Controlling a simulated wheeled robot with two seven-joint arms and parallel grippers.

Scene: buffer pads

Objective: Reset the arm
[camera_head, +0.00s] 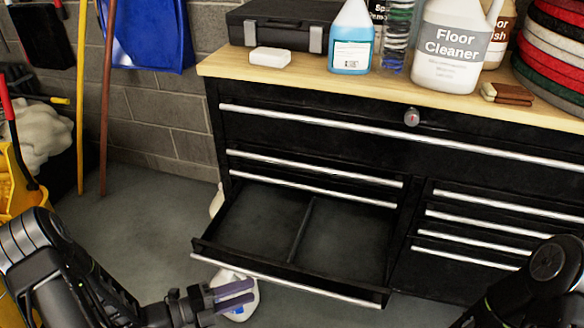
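My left arm comes in from the lower left. Its gripper (232,295) is in front of the open drawer, low and near its left front corner. Its two purple-grey fingers are apart with a gap between them, and nothing shows in the gap. My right arm shows at the lower right, and its gripper is out of the picture. The pulled-out drawer (342,240) of the black tool cabinet (300,137) has a divider and looks empty.
A white bottle-like thing (243,308) lies on the floor behind my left gripper. Floor cleaner (450,45), a blue bottle (351,50), a black case (268,35), a white block (270,57) and stacked round pads (556,50) stand on the wooden top. A yellow mop bucket (14,185) is at left.

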